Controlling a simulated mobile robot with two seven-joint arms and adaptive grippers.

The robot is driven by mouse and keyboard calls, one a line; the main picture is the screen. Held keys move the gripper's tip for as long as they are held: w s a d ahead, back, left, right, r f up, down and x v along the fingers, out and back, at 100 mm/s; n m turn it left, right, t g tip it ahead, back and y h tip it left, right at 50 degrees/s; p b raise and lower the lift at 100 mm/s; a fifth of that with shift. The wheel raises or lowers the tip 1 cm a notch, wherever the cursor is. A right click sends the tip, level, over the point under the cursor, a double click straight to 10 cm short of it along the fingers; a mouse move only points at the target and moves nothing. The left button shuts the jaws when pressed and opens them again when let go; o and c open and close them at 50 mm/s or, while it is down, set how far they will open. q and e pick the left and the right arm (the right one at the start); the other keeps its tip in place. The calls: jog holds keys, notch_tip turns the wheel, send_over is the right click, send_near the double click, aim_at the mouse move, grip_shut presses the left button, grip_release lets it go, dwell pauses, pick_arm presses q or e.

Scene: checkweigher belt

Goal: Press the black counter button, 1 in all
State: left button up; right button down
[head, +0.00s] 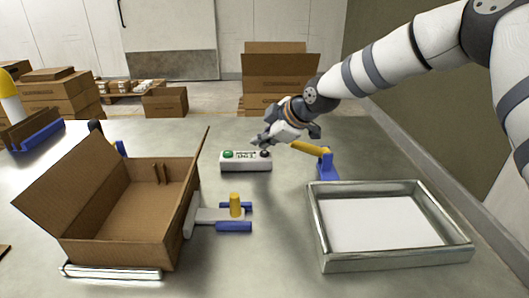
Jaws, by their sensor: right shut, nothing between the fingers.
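A small white button box (245,164) stands on the grey table near the middle of the head view. It has a green button (228,154) at its left end and a small label or display in the middle. The black counter button (264,155) is at its right end. My right gripper (262,141) is shut and empty. Its fingertips show just above and behind the black button in the picture; I cannot tell whether they touch it. My left gripper is not in view.
An open cardboard box (145,208) stands at the left, with a blue and yellow clamp (236,210) beside it. A metal-rimmed tray (318,228) is at the front right. Another clamp (326,163) stands right of the button box. Cartons (274,78) stand behind the table.

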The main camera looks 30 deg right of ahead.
aim_at(263, 153)
jog(key=shift+f, duration=0.25)
jog(key=shift+f, duration=0.45)
dwell(0.5)
jog(key=shift+r, duration=0.15)
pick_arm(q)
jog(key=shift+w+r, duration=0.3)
pick_arm(e)
jog(key=shift+r, duration=0.75)
jog(key=shift+r+p, duration=0.8)
jog(key=shift+r, duration=1.75)
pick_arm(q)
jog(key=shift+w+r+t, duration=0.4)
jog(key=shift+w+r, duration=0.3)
pick_arm(e)
jog(key=shift+f, duration=0.1)
